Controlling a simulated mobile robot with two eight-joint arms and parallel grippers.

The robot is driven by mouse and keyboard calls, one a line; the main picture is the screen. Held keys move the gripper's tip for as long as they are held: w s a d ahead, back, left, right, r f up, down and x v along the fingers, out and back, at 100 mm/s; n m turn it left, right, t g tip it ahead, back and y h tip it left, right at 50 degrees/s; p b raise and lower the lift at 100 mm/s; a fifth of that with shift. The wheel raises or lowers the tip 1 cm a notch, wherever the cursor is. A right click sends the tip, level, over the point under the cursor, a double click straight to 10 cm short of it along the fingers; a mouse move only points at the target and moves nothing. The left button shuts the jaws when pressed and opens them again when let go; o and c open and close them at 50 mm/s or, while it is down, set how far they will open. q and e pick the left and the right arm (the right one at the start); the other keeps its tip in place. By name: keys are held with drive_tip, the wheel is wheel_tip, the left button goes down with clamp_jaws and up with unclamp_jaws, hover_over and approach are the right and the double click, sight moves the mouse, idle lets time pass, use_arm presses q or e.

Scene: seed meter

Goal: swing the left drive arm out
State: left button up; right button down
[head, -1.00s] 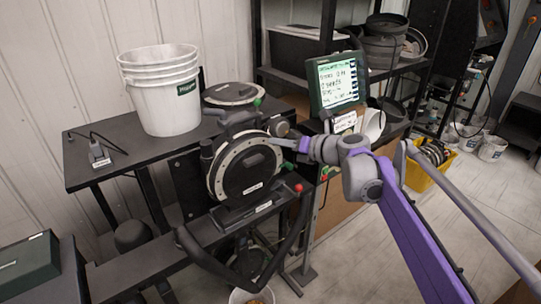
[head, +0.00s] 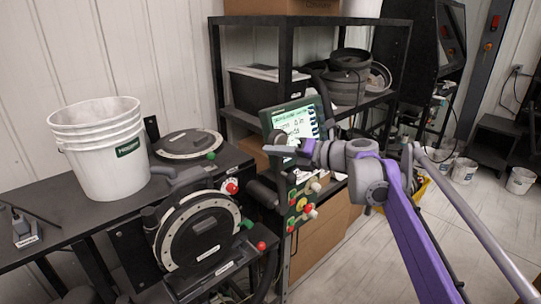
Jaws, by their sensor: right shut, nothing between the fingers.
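The seed meter (head: 203,232), a round black disc housing with a pale marked rim, stands upright at the front edge of a black bench. A dark, rounded arm-like part (head: 186,182) lies above and behind its top, near a red knob (head: 231,188). I cannot tell for certain whether this is the left drive arm. My right gripper (head: 268,149) is shut and empty. In the picture it overlaps the lower part of the green-framed display, up and right of the meter, and seems apart from the meter. My left gripper is not in view.
A white bucket stack (head: 102,150) and a flat round disc unit (head: 189,144) stand on the bench. The display (head: 297,120) sits above a panel with coloured knobs (head: 302,203). A black shelf (head: 228,98) stands behind.

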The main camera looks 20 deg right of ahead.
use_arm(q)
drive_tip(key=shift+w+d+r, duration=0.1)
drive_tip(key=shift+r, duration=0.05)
use_arm(e)
drive_tip(key=shift+w+d+r, duration=0.2)
drive_tip(key=shift+d+r, duration=0.15)
drive_tip(key=shift+d, duration=0.25)
